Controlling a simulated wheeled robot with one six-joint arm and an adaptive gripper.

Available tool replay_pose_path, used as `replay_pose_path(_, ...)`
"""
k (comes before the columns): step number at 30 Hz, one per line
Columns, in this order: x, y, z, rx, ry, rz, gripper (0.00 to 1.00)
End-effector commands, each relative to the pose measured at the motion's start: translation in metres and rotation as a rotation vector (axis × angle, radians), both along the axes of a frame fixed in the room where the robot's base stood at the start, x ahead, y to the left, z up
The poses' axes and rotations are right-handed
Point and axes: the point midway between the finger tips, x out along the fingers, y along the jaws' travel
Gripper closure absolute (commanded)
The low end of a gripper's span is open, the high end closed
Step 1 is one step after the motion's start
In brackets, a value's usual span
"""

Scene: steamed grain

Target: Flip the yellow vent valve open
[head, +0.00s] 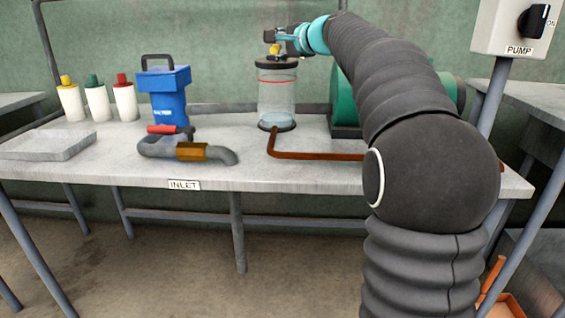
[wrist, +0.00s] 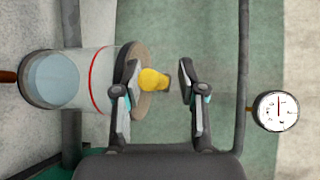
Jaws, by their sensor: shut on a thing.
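The yellow vent valve (head: 275,49) sits on the dark lid of the clear glass jar (head: 277,95), which has a red line near its top and liquid at the bottom. My gripper (head: 285,42) reaches in from the right at the lid, above the bench. In the wrist view the jar (wrist: 68,80) lies sideways at left, and the yellow valve (wrist: 153,79) shows between the two fingers of my gripper (wrist: 159,82). My gripper is shut on the valve. The exact finger contact is hard to make out.
A blue box (head: 165,95), a grey hose (head: 165,147) and several capped bottles (head: 97,100) stand left on the bench (head: 330,178). A copper pipe (head: 310,155) runs from the jar. A green machine (head: 345,100) stands behind my arm. A round gauge (wrist: 277,111) shows in the wrist view.

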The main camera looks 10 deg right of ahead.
Motion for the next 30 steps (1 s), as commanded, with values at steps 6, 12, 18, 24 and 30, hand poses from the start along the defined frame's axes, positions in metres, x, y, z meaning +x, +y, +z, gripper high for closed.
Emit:
replay_pose_path(6, -0.038, -0.018, 0.016, -0.001, -0.015, -0.007, 0.68)
replay_pose_path(12, -0.064, -0.009, 0.007, -0.066, 0.014, 0.016, 0.68)
replay_pose_path(18, -0.088, 0.007, -0.011, -0.17, 0.052, 0.043, 0.68)
replay_pose_path(24, -0.114, 0.02, -0.03, -0.273, 0.087, 0.075, 0.68)
replay_pose_path(30, -0.14, 0.031, -0.048, -0.369, 0.119, 0.109, 0.68)
